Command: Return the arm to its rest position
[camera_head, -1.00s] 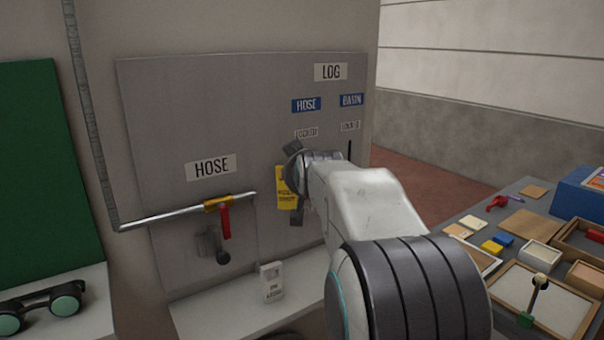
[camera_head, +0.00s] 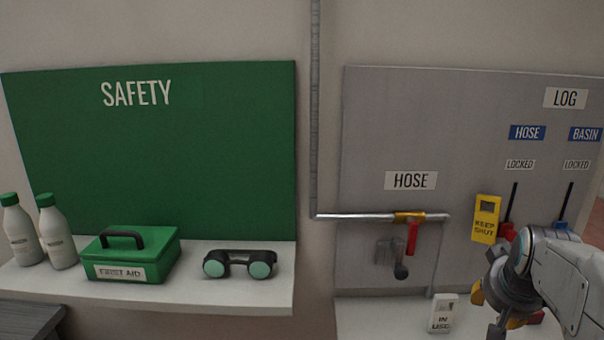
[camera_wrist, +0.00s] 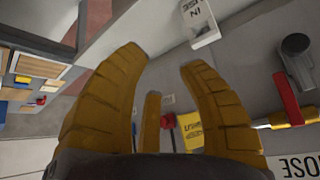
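My gripper (camera_head: 490,302) shows at the lower right of the head view, below the yellow KEEP SHUT tag (camera_head: 485,219) and in front of the grey panel (camera_head: 465,115). My pale arm enters from the right edge. In the wrist view the yellow fingers of my gripper (camera_wrist: 163,60) are spread apart with nothing held between them. The tag (camera_wrist: 190,130) shows beyond the fingers, apart from them.
The hose pipe (camera_head: 370,216) has a red lever (camera_head: 412,238). A white IN USE block (camera_head: 441,314) stands on the ledge. A shelf (camera_head: 215,298) holds a green first aid box (camera_head: 132,256), goggles (camera_head: 240,264) and bottles (camera_head: 55,235). Crowded trays (camera_wrist: 32,68) show in the wrist view.

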